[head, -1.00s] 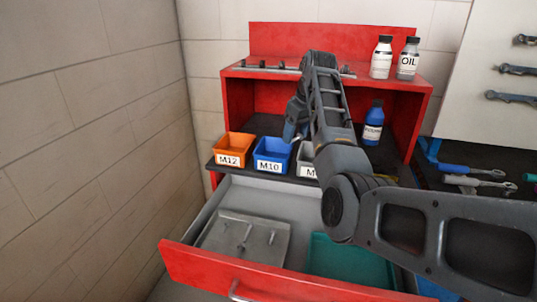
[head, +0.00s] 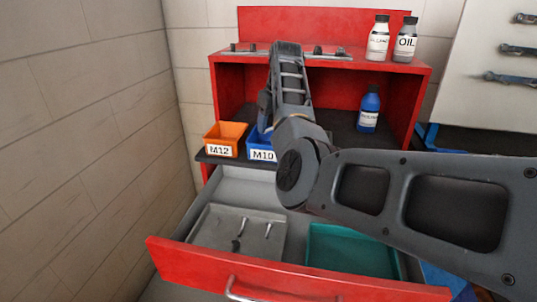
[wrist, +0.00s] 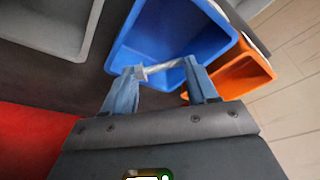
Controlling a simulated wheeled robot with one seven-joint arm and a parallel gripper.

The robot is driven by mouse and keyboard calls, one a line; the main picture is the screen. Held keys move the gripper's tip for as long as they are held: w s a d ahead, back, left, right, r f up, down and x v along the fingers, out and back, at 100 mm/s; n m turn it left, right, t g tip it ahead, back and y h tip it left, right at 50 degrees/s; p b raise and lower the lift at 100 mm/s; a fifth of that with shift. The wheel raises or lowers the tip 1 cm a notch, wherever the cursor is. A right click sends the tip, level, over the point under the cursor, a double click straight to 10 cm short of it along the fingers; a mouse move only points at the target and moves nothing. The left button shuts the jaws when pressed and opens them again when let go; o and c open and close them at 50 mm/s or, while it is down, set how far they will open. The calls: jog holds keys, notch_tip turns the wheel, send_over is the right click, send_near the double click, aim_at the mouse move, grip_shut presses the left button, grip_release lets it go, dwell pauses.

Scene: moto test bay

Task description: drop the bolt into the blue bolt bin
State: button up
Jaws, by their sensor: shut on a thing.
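The blue bolt bin (head: 260,152), labelled M10, stands on the dark shelf and is partly hidden by my arm in the head view. In the wrist view the blue bin (wrist: 185,28) lies open just beyond my fingertips. My gripper (wrist: 160,75) is shut on a silver bolt (wrist: 158,69), held crosswise between its two blue-grey fingers. The bolt shows against the near part of the bin's opening; its height above the rim is hard to tell. In the head view the bolt and fingertips are hidden behind my arm.
An orange M12 bin (head: 226,138) stands left of the blue one; a grey bin (wrist: 45,25) flanks its other side. Below, the open red drawer (head: 290,283) holds a grey tray (head: 205,225) with bolts and a teal tray (head: 350,252). A blue bottle (head: 369,108) stands right.

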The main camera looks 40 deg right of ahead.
jog(key=shift+f, duration=0.35)
jog(key=o, duration=1.1)
jog(key=shift+o, duration=0.2)
jog(key=b+v, duration=0.1)
jog(key=v, duration=0.7)
jog(key=shift+s+f, duration=0.1)
